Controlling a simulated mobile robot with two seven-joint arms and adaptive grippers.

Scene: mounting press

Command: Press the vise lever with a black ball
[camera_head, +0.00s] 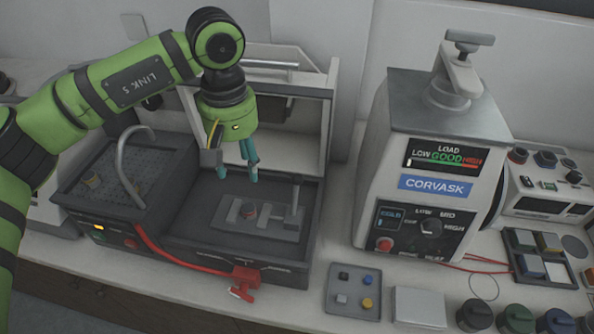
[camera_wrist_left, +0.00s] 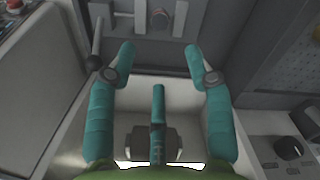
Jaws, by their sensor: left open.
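The vise (camera_head: 268,225) sits on the floor of the open machine bay, with a small round reddish-dark piece (camera_head: 249,211) between its jaws. The lever (camera_head: 295,196) stands upright at the vise's right side in the head view. My right gripper is out of view.
The white CORVASK machine (camera_head: 423,165) stands to the right of the bay. A dark mesh tray with a curved grey handle (camera_head: 123,165) is on the left. A red clamp-like part (camera_head: 241,280) hangs at the front edge. A small parts tray (camera_head: 354,290) lies in front.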

